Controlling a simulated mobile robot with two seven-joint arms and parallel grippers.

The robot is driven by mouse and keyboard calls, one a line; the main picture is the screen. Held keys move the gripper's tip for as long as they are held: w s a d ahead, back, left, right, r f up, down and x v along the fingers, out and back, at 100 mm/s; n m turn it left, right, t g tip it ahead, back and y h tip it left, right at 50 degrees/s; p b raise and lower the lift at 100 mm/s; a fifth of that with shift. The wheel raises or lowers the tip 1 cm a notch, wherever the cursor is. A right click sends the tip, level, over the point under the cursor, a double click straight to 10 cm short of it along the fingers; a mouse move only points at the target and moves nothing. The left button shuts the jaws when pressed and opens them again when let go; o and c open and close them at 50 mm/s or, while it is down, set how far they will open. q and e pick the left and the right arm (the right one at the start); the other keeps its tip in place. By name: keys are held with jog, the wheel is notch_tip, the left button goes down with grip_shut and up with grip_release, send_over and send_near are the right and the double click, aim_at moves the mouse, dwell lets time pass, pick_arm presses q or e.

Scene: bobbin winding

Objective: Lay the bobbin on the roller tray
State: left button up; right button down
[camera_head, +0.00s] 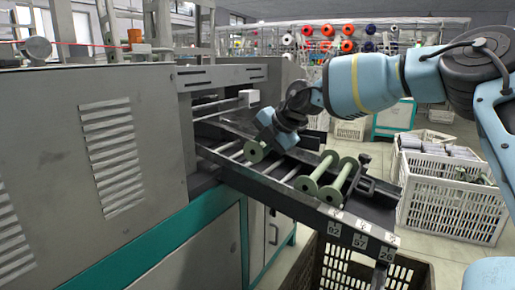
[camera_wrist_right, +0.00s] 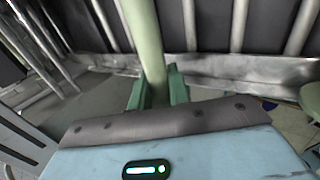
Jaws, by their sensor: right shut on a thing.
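My right gripper (camera_head: 266,138) is shut on a pale green bobbin (camera_head: 256,153). One flange of it shows just below the jaws in the head view. In the right wrist view the bobbin's green shaft (camera_wrist_right: 148,45) stands between the two green fingertips (camera_wrist_right: 158,88). The roller tray (camera_head: 312,204), with metal rollers in a dark frame, is under and beside the held bobbin. I cannot tell whether the bobbin touches the rollers. My left gripper is not in view.
Two green bobbins (camera_head: 322,175) lie side by side at the tray's right end, near a dark bracket (camera_head: 368,183). The grey machine (camera_head: 95,150) stands close on the left. A dark crate (camera_head: 345,270) is below the tray. A white crate (camera_head: 440,205) stands on the right.

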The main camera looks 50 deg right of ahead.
jog(key=shift+w+f+b, duration=0.2)
jog(key=shift+f+b, duration=0.2)
jog(key=shift+f, duration=0.55)
